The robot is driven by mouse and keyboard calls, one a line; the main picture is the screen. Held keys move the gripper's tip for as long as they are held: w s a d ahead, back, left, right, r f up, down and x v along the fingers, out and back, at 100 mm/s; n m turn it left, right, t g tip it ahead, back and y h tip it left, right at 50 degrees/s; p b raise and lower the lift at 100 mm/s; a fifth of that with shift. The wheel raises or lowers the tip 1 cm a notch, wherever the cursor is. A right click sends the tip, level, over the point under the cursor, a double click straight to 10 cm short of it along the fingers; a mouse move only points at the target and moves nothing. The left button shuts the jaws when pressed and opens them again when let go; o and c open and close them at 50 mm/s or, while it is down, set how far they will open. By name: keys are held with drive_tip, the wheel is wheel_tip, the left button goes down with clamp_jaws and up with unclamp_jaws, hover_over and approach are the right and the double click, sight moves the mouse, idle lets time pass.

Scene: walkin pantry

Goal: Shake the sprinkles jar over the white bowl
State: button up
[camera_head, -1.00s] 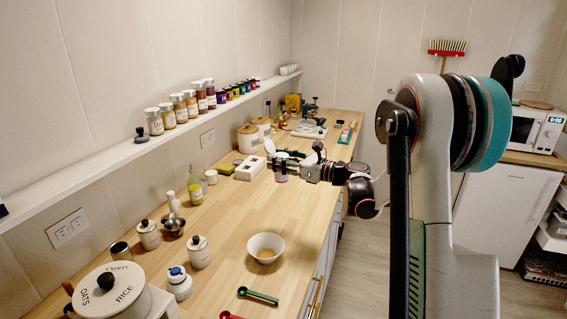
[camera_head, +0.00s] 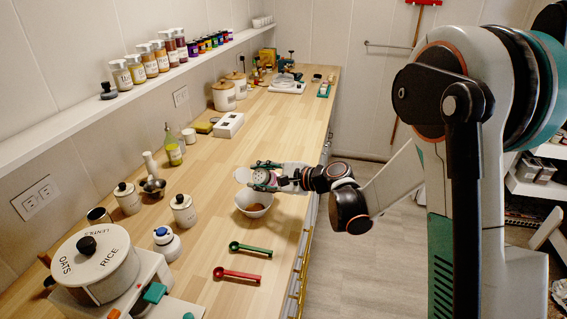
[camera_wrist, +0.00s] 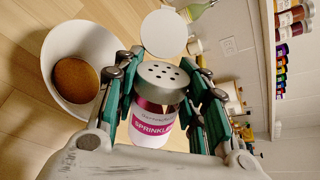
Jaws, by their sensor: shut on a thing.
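The sprinkles jar (camera_wrist: 153,128) has a white and magenta label and a grey lid with several holes (camera_wrist: 163,80). My gripper (camera_wrist: 165,88) is shut around it. In the head view my gripper (camera_head: 265,178) holds the jar (camera_head: 267,183) at the far rim of the white bowl, and the jar looks tilted. A round white disc (camera_wrist: 163,33) shows beyond the lid. The white bowl (camera_head: 252,209) stands on the counter and is partly hidden by my gripper. It also shows at left in the wrist view (camera_wrist: 103,45), with a brown filling (camera_wrist: 76,80). No falling sprinkles can be seen.
A green spoon (camera_head: 250,249) and a red spoon (camera_head: 236,274) lie in front of the bowl. Lidded white canisters (camera_head: 183,210), a small bottle with a blue top (camera_head: 166,243) and an oil bottle (camera_head: 173,150) stand to the left. The counter beyond the bowl is largely clear.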

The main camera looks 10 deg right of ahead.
drive_tip(key=shift+s+f, duration=0.1)
drive_tip(key=shift+f, duration=0.05)
idle(0.3)
drive_tip(key=shift+n+t+h, duration=0.3)
drive_tip(key=shift+n+h, duration=0.4)
drive_tip(key=shift+n, duration=0.4)
drive_tip(key=n+t+h, duration=0.1)
drive_tip(key=n, duration=0.1)
drive_tip(key=shift+n+h, duration=0.4)
drive_tip(key=n, duration=0.1)
drive_tip(key=r+n+t+h, duration=0.1)
drive_tip(key=shift+n+t+b, duration=0.3)
drive_tip(key=shift+r+n+t+h+b, duration=0.2)
drive_tip(key=shift+n+t+h+b, duration=0.4)
drive_tip(key=shift+n, duration=0.5)
drive_tip(key=shift+d+r, duration=0.1)
drive_tip(key=shift+r, duration=0.05)
